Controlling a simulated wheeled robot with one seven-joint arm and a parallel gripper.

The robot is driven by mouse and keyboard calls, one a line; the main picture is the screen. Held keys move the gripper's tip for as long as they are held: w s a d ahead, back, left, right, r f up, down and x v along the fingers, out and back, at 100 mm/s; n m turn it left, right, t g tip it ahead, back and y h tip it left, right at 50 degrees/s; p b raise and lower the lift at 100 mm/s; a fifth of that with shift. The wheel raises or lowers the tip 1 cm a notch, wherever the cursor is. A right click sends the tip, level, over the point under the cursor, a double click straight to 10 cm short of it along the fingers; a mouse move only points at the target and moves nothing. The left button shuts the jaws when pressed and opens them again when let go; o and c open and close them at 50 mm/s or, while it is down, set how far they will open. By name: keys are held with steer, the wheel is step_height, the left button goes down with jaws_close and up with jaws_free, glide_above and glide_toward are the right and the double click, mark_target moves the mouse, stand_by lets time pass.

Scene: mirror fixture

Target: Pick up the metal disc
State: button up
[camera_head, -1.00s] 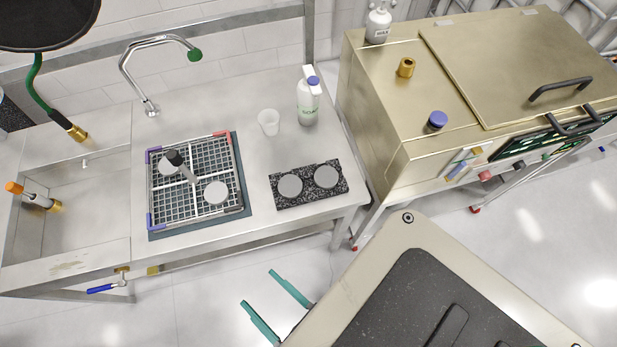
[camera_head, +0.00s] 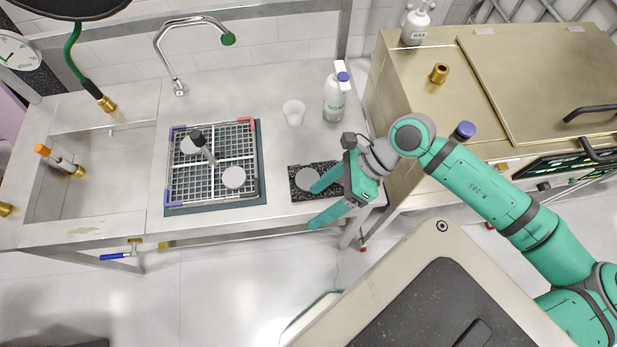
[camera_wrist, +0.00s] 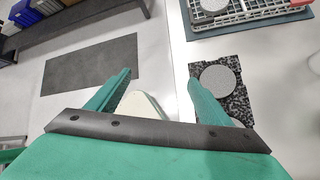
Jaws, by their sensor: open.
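Grey metal discs show in two places. One disc (camera_head: 308,178) lies flat on a black speckled block (camera_head: 300,194) near the counter's front edge; it also shows in the wrist view (camera_wrist: 220,78). The block's right part, where a second disc lay, is hidden by my gripper in the head view. Two more discs (camera_head: 191,144) (camera_head: 233,177) lie in a grid rack. My gripper (camera_head: 313,207) is open and empty, over the front of the block. One finger overlaps the block in the picture; the other is out past the counter edge. In the wrist view the disc is right of both fingertips (camera_wrist: 160,78).
A white cup (camera_head: 293,112) and soap bottle (camera_head: 335,100) stand behind the block. A tap (camera_head: 180,88) and sink are left. A brass-coloured cabinet (camera_head: 400,75) stands right, close to my arm.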

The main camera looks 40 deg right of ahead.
steer(key=w+d+r+n+h, duration=0.4)
steer(key=w+d, duration=0.2)
steer(key=d, duration=0.2)
glide_toward(308, 179)
steer(key=x, duration=0.2)
steer(key=shift+f, duration=0.3)
steer(key=shift+x, duration=1.9)
steer(key=shift+w+a+f+g, duration=0.25)
steer(key=shift+a+f+g, duration=0.05)
steer(key=shift+f, duration=0.25)
steer(key=c, duration=1.2)
